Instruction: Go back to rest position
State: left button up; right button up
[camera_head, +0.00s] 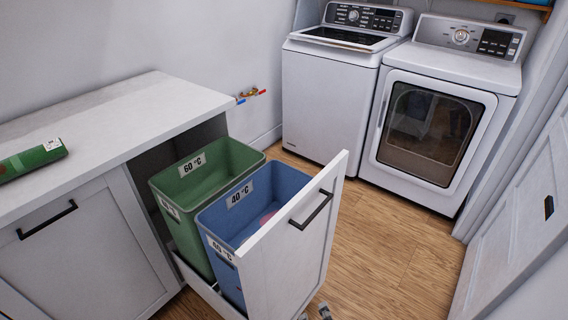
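Small grey tips (324,311), which look like part of one of my grippers, show at the bottom edge, just below the open drawer front. They are probably my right gripper. The rest of it is cut off, so its opening cannot be judged. No other gripper is in view. The pull-out drawer (290,255) stands open with its dark handle (312,210) free. In it are a green bin (205,165) labelled 60 °C and a blue bin (270,185) labelled 40 °C. Something pinkish lies in the blue bin, mostly hidden.
A white counter (130,110) stands at the left, with a green rolled or tube-like item (32,160) on it. A top-loading washer (330,95) and a front-loading dryer (440,110) stand at the back. A white door (525,215) is at the right. Wood floor (395,250) is clear between.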

pick_arm(q)
jog(key=s+a+f+n+g+h, duration=0.2)
jog(key=s+a+f+n, duration=0.1)
jog(key=s+a+f, duration=0.3)
jog(key=s+a+f+n+g+y, duration=0.1)
jog(key=s+a+f+n, duration=0.25)
jog(key=s+a, duration=0.75)
jog(key=s+a+f+n+g, duration=0.15)
jog(key=s+a+n, duration=0.25)
jog(key=s+a, duration=0.65)
jog(key=w+r+t+p, duration=0.1)
jog(key=w+r+p, duration=0.5)
jog(key=r+p, duration=0.6)
jog(key=shift+a+r+p, duration=0.2)
jog(key=shift+r+p, duration=0.1)
jog(key=shift+p, duration=0.1)
pick_arm(e)
notch_tip(320, 180, up, 12)
jog(key=w+a+t, duration=0.1)
jog(key=w, duration=0.1)
jog(key=shift+w+r, duration=0.15)
jog(key=shift+w, duration=0.05)
pick_arm(q)
jog(key=shift+t, duration=0.25)
pick_arm(e)
jog(key=shift+w+a+r, duration=0.1)
jog(key=shift+w, duration=0.15)
jog(key=shift+w+r, duration=0.15)
jog(key=shift+w, duration=0.15)
jog(key=shift+a, duration=0.1)
